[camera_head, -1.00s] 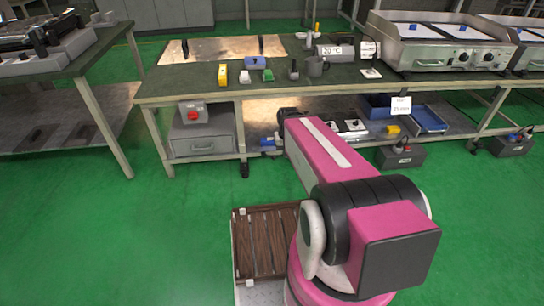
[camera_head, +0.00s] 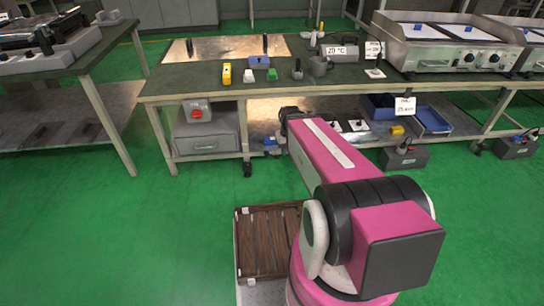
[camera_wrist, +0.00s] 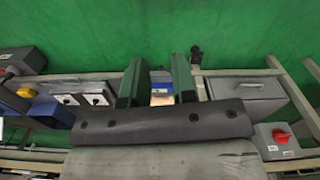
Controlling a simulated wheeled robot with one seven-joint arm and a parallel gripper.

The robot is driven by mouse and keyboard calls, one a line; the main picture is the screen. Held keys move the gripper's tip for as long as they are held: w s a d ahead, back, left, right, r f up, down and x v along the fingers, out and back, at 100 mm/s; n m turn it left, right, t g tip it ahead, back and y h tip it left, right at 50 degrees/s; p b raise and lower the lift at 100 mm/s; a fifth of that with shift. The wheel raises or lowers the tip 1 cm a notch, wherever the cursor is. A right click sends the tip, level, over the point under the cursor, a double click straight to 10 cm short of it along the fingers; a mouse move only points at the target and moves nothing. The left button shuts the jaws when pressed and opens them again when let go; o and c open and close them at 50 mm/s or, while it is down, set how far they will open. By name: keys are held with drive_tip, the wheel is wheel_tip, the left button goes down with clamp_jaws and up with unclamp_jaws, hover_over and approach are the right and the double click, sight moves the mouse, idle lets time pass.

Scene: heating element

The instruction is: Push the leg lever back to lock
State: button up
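A dark foot (camera_head: 247,170) sits at the bottom of the workbench's front leg, beside the grey drawer box; at this size I cannot tell the lever's position. In the wrist view a black foot or lever (camera_wrist: 196,53) stands out over the green floor, just right of the right finger and apparently apart from it. My gripper (camera_wrist: 162,82) is open, its two dark green fingers spread, with nothing held between them. In the head view my pink arm reaches toward the bench's lower shelf and hides most of the gripper.
The grey drawer box (camera_head: 205,140) carries a red knob unit (camera_head: 197,112). Blue trays (camera_head: 434,120) and small parts lie on the lower shelf. A dark box (camera_head: 404,157) stands on the floor at right.

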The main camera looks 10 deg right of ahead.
drive_tip(key=w+f+n, duration=0.5)
drive_tip(key=w+f, duration=0.4)
drive_tip(key=w, duration=0.4)
drive_tip(key=w+a+f+n, duration=0.1)
drive_tip(key=w+f+n, duration=0.4)
drive_tip(key=w+f, duration=0.5)
drive_tip(key=w+a+f+n, duration=0.1)
drive_tip(key=w+f+n, duration=0.5)
drive_tip(key=w, duration=1)
drive_tip(key=shift+w+a+f, duration=0.15)
drive_tip(key=shift+f, duration=0.8)
drive_tip(key=shift+w+a+f, duration=0.1)
drive_tip(key=shift+f, duration=0.85)
wheel_tip(320, 180, down, 10)
drive_tip(key=shift+f, duration=0.2)
clamp_jaws()
